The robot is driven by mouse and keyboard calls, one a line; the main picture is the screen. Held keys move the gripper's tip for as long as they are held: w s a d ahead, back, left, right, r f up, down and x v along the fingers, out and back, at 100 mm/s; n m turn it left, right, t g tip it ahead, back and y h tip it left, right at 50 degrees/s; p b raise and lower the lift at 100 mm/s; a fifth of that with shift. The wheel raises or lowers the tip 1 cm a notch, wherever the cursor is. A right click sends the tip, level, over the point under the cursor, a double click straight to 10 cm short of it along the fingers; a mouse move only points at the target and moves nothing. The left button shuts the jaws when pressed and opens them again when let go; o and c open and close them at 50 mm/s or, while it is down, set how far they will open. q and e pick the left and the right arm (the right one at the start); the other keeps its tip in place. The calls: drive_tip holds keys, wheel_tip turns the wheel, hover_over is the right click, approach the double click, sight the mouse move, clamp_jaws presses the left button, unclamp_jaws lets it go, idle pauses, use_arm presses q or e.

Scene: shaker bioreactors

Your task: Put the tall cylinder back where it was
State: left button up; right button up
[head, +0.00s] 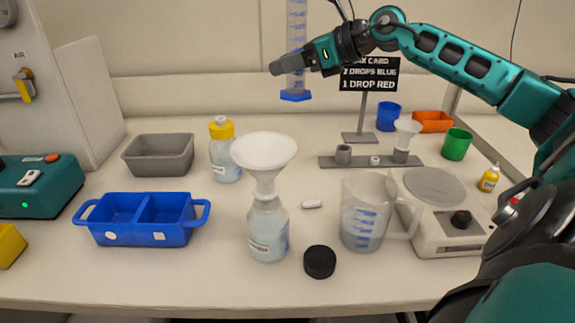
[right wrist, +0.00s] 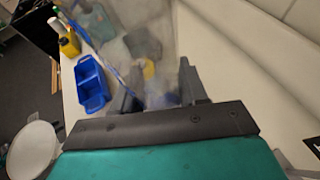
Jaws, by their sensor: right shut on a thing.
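The tall cylinder (head: 297,92) is a clear graduated cylinder with blue markings and a blue foot. It is upright in the air above the back of the bench in the head view, and its top is cut off by the picture edge. My right gripper (head: 281,66) is shut on the cylinder, well above its foot. In the right wrist view the clear wall of the cylinder (right wrist: 150,60) fills the space between the two dark fingers (right wrist: 160,88). My left gripper is in neither view.
Below stand a yellow-capped bottle (head: 224,160), a funnel in a bottle (head: 267,220), a measuring jug (head: 366,215) and a scale (head: 434,190). A sign (head: 369,80) stands right of the cylinder. A grey bin (head: 158,155) and blue divided tray (head: 146,238) are left. Bench behind the funnel is clear.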

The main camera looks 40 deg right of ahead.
sight(288, 88)
wheel_tip(288, 88, down, 5)
drive_tip(key=shift+b, duration=0.8)
drive_tip(key=shift+f+b, duration=0.4)
drive_tip(key=shift+f, duration=7.05)
drive_tip(key=shift+f, duration=0.15)
drive_tip(key=o, duration=1.2)
drive_tip(key=shift+c, duration=0.2)
drive_tip(key=shift+s, duration=0.1)
